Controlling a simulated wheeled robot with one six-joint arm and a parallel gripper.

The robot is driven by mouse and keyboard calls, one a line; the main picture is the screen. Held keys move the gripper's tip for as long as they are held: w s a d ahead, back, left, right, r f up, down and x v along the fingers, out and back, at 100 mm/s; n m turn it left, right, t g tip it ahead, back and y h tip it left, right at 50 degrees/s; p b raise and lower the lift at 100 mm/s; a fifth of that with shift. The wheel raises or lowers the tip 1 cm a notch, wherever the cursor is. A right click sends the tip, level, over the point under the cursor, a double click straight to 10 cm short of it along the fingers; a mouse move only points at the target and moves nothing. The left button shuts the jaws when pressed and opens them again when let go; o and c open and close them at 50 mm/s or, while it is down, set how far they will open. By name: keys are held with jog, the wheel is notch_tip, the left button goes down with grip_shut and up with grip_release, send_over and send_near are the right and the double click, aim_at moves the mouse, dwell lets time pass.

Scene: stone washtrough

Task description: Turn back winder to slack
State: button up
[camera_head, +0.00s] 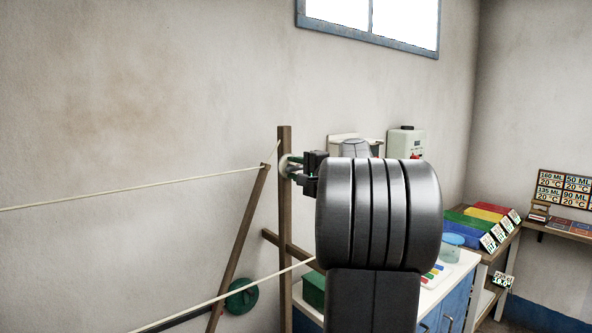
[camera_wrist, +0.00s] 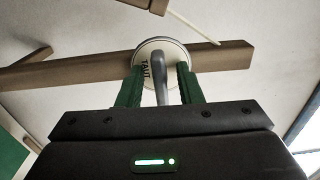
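The winder (camera_wrist: 147,50) is a round pale disc on a wooden post, with the word "TAUT" on its left side and a grey handle (camera_wrist: 161,88). In the head view the post (camera_head: 284,220) stands upright, and the winder is mostly hidden by my gripper (camera_head: 292,167). In the wrist view my gripper (camera_wrist: 160,72) has its two green fingers on either side of the handle. Gaps show between the handle and both fingers, so it is open around the handle and not clamped on it. A pale line (camera_head: 130,187) runs left from near the post top.
A second pale line (camera_head: 230,292) runs lower down. A slanted wooden strut (camera_head: 240,245) leans by the post, with a green round thing (camera_head: 241,298) near its foot. A white-topped blue cabinet (camera_head: 455,303) and coloured boxes (camera_head: 470,225) stand right. My arm hides the middle.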

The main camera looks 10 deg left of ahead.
jog(key=b+v, duration=0.3)
jog(key=v, duration=1)
jog(key=shift+s+d, duration=0.25)
jog(key=shift+d, duration=0.05)
jog(key=p+x, duration=0.3)
jog(key=x, duration=1)
jog(key=shift+w+a+r, duration=0.1)
jog(key=shift+w+a, duration=0.2)
jog(key=shift+a, duration=0.1)
jog(key=shift+d, duration=0.15)
